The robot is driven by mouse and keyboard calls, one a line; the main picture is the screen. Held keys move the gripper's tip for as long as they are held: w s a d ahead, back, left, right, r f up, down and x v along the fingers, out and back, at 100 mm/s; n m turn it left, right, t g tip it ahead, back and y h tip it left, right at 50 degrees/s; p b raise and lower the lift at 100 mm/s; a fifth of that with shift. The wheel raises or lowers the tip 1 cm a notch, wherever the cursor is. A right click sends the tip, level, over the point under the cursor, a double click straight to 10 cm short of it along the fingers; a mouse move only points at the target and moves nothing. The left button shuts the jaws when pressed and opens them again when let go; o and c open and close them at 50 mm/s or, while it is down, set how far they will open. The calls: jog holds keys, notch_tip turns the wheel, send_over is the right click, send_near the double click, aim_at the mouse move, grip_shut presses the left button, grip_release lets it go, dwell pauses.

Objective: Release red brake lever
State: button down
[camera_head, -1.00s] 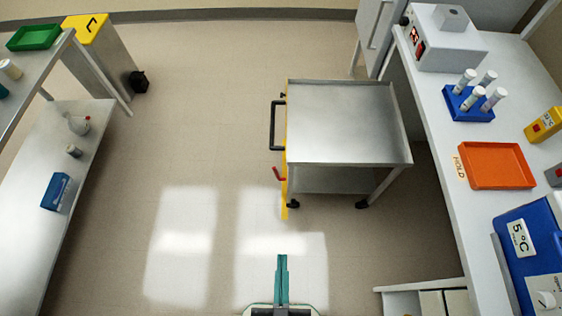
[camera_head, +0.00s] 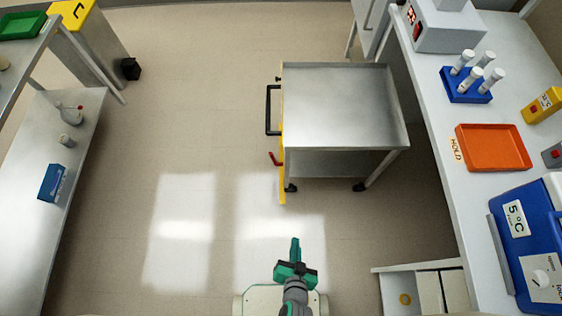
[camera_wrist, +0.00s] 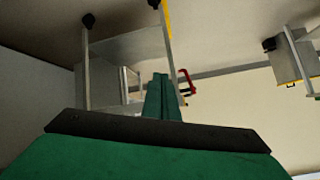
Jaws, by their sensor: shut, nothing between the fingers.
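The red brake lever (camera_head: 275,159) sticks out low on the left side of the steel cart (camera_head: 340,105), beside a yellow upright and below the black push handle (camera_head: 269,110). In the wrist view the red lever (camera_wrist: 186,82) shows just right of my fingertips, with the cart's legs and shelf (camera_wrist: 125,70) behind and to the left. My gripper (camera_head: 295,243) is shut and empty, in front of the cart and apart from the lever. In the wrist view its green fingers (camera_wrist: 161,95) lie together. That view looks tilted, with the cart's wheels at the top.
A bench (camera_head: 455,175) on the right holds a blue tube rack (camera_head: 465,88), an orange tray (camera_head: 490,160) and a blue cooler (camera_head: 525,235). A shelf unit (camera_head: 65,125) stands left. A drawer unit (camera_head: 425,290) is at lower right. Open floor lies left of the cart.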

jog(key=w+f+m+g+y, duration=0.1)
jog(key=w+f+m+y, duration=0.35)
jog(key=w+f, duration=0.65)
jog(key=w+d+r+t+y, duration=0.2)
jog(key=w+r, duration=0.2)
jog(key=w, duration=0.2)
jog(key=w+d+r+t+y, duration=0.2)
jog(key=w+r+y, duration=0.1)
jog(key=w, duration=0.4)
jog(key=shift+d+r, duration=0.4)
jog(key=shift+r, duration=0.4)
jog(key=shift+w+m+y, duration=0.1)
jog(key=shift+m+y, duration=0.15)
jog(key=s+a+x, duration=0.1)
jog(key=a+x, duration=0.1)
jog(key=x, duration=1)
jog(key=shift+a, duration=0.3)
